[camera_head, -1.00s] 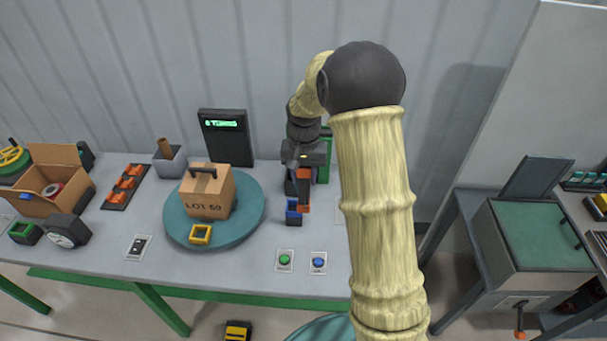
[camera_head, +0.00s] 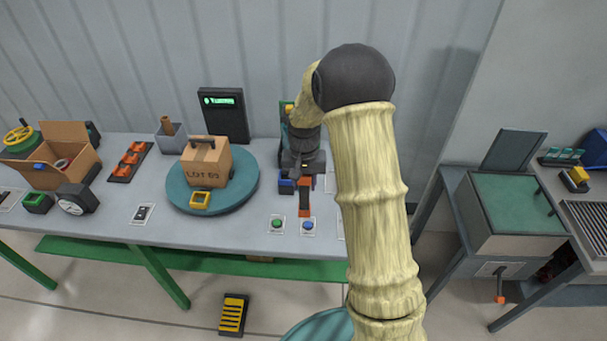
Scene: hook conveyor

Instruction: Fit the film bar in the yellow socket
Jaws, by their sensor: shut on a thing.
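The yellow socket (camera_head: 201,199) is a small square frame with a dark middle. It sits on the front of the teal turntable (camera_head: 247,194), before a brown carton. My gripper (camera_head: 304,178) is right of the turntable, over the bench, and is shut on a small bar (camera_head: 305,204) with orange and dark parts. I take this to be the film bar; its lower end points down at the bench. The fingers are small and partly hidden by my wrist. The bar is well to the right of the yellow socket and apart from it.
A blue socket (camera_head: 286,182) is just left of the bar. A green button (camera_head: 277,223) and a blue button (camera_head: 308,225) are in front. The carton (camera_head: 206,162) fills the turntable's middle. A display (camera_head: 224,114) stands behind. A green socket (camera_head: 37,203) is far left.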

